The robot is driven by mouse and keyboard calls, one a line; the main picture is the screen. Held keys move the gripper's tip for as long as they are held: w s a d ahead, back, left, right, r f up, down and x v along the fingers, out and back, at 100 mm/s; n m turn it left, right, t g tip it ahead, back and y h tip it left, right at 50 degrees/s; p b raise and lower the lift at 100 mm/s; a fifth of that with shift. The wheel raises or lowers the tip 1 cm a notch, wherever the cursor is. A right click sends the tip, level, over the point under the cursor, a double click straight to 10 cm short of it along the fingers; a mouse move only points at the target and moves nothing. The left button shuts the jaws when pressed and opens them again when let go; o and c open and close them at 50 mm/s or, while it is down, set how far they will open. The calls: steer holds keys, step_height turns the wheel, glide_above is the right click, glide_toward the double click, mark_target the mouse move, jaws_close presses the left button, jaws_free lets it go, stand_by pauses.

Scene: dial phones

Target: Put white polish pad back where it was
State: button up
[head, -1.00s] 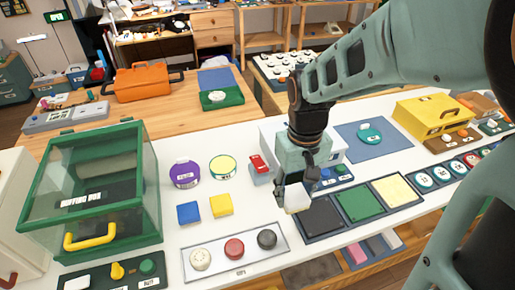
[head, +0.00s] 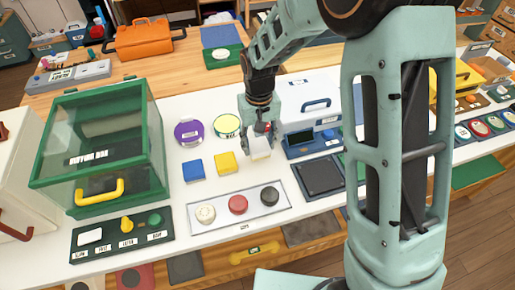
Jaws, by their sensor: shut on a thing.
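My gripper (head: 259,140) is shut on the white polish pad (head: 261,151), a small white block, and holds it over the white table to the right of the yellow pad. The yellow pad (head: 225,163) and the blue pad (head: 193,170) lie side by side on the table to the left of the held pad. I cannot tell how high the white pad is above the table. My gripper partly hides a small red item (head: 261,127) behind it.
A tray (head: 281,206) with cream, red and black knobs lies in front. Purple (head: 188,132) and yellow-green (head: 227,126) round tins stand behind the pads. A green glass-fronted box (head: 95,150) stands left. A white case (head: 312,93) and dark mat (head: 318,178) are right.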

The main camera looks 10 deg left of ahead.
mark_target(258, 151)
steer(key=shift+w+a+f, duration=0.15)
steer(key=shift+a+f, duration=0.1)
steer(key=shift+f, duration=1.6)
steer(key=shift+f, duration=0.15)
steer(key=o, duration=1)
steer(key=shift+o, duration=0.2)
step_height(258, 151, up, 12)
steer(key=shift+r, duration=0.15)
